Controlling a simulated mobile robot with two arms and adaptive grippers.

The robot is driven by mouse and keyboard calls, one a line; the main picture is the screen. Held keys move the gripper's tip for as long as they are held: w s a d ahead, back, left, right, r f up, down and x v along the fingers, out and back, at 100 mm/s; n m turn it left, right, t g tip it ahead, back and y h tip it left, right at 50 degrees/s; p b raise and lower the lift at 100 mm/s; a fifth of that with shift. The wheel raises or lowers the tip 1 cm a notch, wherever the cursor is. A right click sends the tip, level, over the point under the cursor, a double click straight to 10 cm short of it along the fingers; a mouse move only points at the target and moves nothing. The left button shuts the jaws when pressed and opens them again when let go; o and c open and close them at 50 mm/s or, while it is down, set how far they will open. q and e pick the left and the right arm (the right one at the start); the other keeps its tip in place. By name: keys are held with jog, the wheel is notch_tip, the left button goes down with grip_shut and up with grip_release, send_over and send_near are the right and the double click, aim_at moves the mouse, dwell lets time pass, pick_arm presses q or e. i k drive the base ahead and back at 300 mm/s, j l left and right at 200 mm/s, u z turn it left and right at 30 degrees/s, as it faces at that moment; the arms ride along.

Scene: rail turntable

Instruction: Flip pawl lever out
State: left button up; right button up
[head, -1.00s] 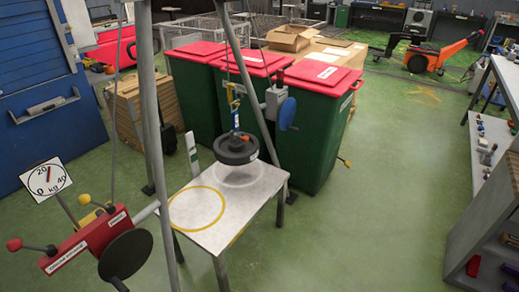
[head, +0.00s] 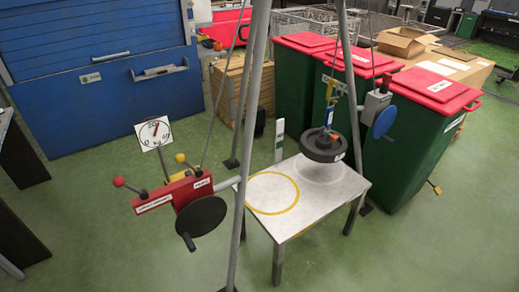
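A red winch box (head: 172,195) with white labels is fixed to the near tripod leg. A lever with a red knob (head: 118,181) points left from it, and a lever with a yellow knob (head: 180,158) stands above it. The labels are too small to read, so I cannot tell which lever is the pawl lever. A black crank disc (head: 203,214) with a handle is on the box's near side. A round dial (head: 153,133) stands behind it. A black weight (head: 323,146) hangs from the hook over the table's right part. Neither of my grippers is in view.
A white table (head: 290,222) with a yellow ring stands under the tripod. A grey unit (head: 374,104) with a blue disc (head: 385,121) is on the right leg. Green bins (head: 420,145) stand behind.

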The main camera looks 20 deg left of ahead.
aim_at(179, 158)
jog(key=u, duration=1.55)
